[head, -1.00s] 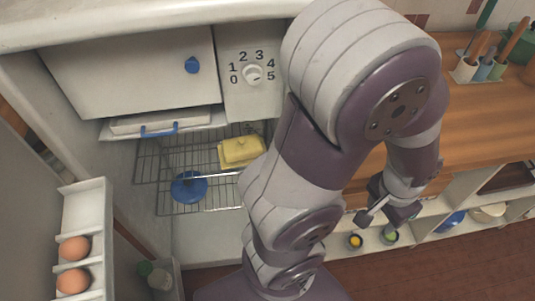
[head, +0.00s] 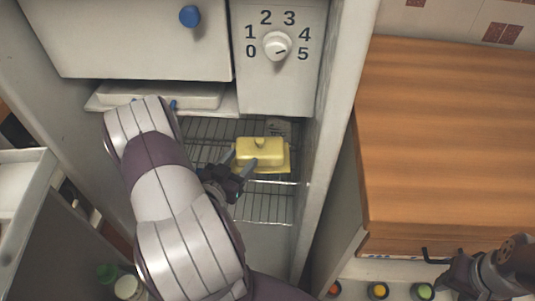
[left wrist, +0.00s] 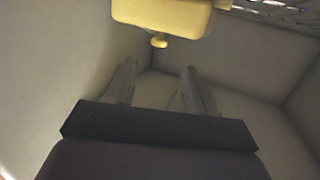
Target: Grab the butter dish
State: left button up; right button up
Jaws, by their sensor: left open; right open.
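The yellow butter dish (head: 262,152), with a lid and small knob, sits on the fridge's wire shelf. My left gripper (head: 232,172) reaches into the fridge at the dish's front left. It is open with nothing between its fingers, and one finger appears close to the dish's front. In the left wrist view the dish (left wrist: 165,14) is at the top edge, partly cut off, with its knob pointing down, beyond the open fingers (left wrist: 157,75). My right gripper (head: 462,277) is open at the lower right, far from the dish.
The fridge's wire shelf (head: 262,204) has free room in front of the dish. A white compartment with a blue knob (head: 190,16) and a dial panel (head: 276,46) hang above. The fridge's right wall and the wooden counter (head: 450,130) stand to the right.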

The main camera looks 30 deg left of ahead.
aim_at(257, 143)
pick_arm(q)
jog(key=w, duration=0.4)
jog(key=w+f+b, duration=0.1)
jog(key=w, duration=0.3)
jog(key=w+a+f+b, duration=0.1)
jog(key=w, duration=0.2)
jog(key=shift+w, duration=0.4)
jog(key=shift+s, duration=0.1)
grip_shut()
dwell(0.6)
